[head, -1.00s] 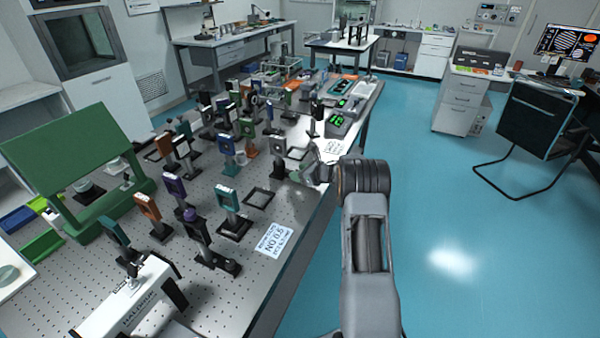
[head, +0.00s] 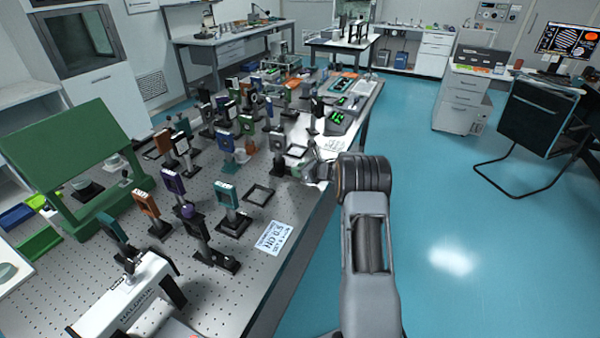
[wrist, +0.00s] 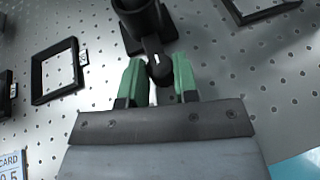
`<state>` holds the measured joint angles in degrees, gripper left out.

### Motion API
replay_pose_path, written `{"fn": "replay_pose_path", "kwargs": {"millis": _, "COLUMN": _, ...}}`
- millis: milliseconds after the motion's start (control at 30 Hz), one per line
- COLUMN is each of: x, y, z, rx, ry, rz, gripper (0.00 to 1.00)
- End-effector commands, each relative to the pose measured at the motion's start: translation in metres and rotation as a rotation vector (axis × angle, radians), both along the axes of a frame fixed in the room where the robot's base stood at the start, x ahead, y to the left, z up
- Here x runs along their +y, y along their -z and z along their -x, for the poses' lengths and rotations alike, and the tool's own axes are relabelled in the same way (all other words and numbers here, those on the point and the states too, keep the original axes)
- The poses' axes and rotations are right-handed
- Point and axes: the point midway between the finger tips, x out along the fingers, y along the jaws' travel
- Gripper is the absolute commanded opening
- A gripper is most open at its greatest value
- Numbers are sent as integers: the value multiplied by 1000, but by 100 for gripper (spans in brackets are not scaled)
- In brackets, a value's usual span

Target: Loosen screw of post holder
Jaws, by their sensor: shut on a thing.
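The post holder (wrist: 141,20) is a dark upright cylinder on a black base at the top of the wrist view. Its black screw (wrist: 159,70) has a rounded knob that sticks out toward me. My gripper (wrist: 157,80) has green fingers, one on each side of the knob, and is shut on it. In the head view my gripper (head: 308,172) is at the right edge of the optical table, beside a dark post holder (head: 279,168). My wrist partly hides the gripper there.
The perforated table (head: 262,297) carries several posts with coloured mounts to the left. A square black frame (wrist: 36,72) lies flat left of the gripper, with a printed card (wrist: 12,166) nearer. Another dark frame (wrist: 262,8) is at upper right.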

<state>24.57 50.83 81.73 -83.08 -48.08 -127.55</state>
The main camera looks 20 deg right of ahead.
Motion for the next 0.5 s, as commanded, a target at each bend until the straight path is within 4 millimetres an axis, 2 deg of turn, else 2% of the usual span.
{"fn": "replay_pose_path", "kwargs": {"millis": 67, "x": 1, "y": 7, "z": -1, "rx": -8, "ry": 48, "rz": 1, "gripper": 4}}
{"fn": "replay_pose_path", "kwargs": {"millis": 500, "x": 3, "y": 0, "z": 1, "rx": -8, "ry": 226, "rz": 0, "gripper": 4}}
